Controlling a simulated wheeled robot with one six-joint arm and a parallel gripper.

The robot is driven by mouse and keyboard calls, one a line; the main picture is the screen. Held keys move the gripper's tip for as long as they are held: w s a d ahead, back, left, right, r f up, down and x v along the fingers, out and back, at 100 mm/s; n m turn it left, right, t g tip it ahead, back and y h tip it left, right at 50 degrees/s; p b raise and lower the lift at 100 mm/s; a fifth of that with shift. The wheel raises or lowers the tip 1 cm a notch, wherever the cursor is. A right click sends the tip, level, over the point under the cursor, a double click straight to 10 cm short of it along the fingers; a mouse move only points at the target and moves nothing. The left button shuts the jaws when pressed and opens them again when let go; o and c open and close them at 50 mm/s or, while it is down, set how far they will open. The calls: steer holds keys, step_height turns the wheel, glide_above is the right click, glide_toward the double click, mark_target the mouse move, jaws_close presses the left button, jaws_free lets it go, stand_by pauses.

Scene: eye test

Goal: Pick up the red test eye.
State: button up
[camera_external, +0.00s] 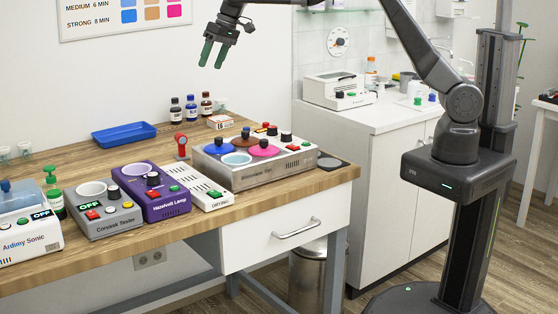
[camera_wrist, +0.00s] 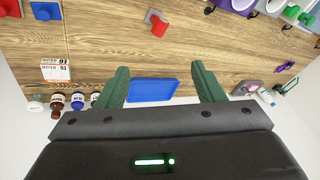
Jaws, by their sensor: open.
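The red test eye (camera_external: 181,145) stands upright on the wooden table, behind the purple Hazelvolt lamp and left of the large metal unit. In the wrist view the red test eye (camera_wrist: 158,27) shows near the top middle, beside a small grey piece. My gripper (camera_external: 213,55) is high above the table, well above the test eye and slightly right of it in the external view. Its two green fingers (camera_wrist: 160,72) are apart in the wrist view, with nothing held between them.
A blue tray (camera_external: 124,135) lies at the back of the table. Dark bottles (camera_external: 191,108) and a small box (camera_external: 221,122) stand near the wall. The purple lamp unit (camera_external: 152,192), a grey tester (camera_external: 104,211) and a metal unit (camera_external: 258,172) line the front. Bare wood surrounds the test eye's left.

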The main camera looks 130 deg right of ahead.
mark_target(183, 134)
steer(key=shift+w+d+f+n+y+b, duration=0.2)
steer(key=shift+w+d+f+n, duration=1.1)
steer(key=shift+f, duration=2.8)
steer(key=shift+w+d+f+n+y+b, duration=0.1)
steer(key=shift+w+d+f+n+b, duration=0.25)
steer(key=shift+w+f+n, duration=2.8)
steer(key=shift+w+d+f+n+y+b, duration=0.2)
steer(key=shift+d+f+n, duration=0.85)
steer(key=shift+f, duration=4)
steer(key=shift+a, duration=0.25)
steer(key=shift+c, duration=0.4)
steer(key=c, duration=1.1)
